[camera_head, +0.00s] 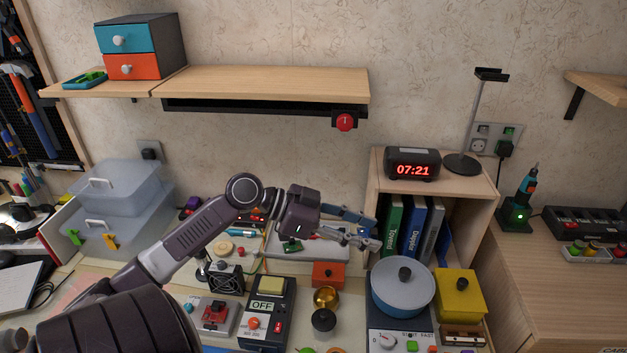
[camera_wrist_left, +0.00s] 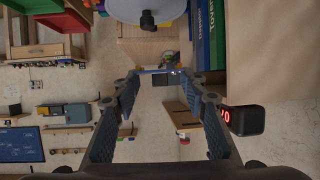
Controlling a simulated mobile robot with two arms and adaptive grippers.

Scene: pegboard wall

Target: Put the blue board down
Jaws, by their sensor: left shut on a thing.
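My left gripper (camera_head: 366,232) is raised above the worktop, in front of the left side of the bookshelf. It also shows in the left wrist view (camera_wrist_left: 160,78), where its two blue-padded fingers stand apart with a thin blue board (camera_wrist_left: 153,72) spanning between their tips. The board is seen nearly edge-on, with small parts on it. In the head view the board is hard to separate from the bluish fingers. My right gripper is in neither view.
Below stand a blue pot (camera_head: 402,296), a yellow box (camera_head: 460,297), an orange box (camera_head: 328,274) and an OFF switch unit (camera_head: 266,308). The bookshelf (camera_head: 483,197) carries a clock (camera_head: 413,164). A wall shelf (camera_head: 265,84) with a red knob (camera_head: 344,122) hangs above.

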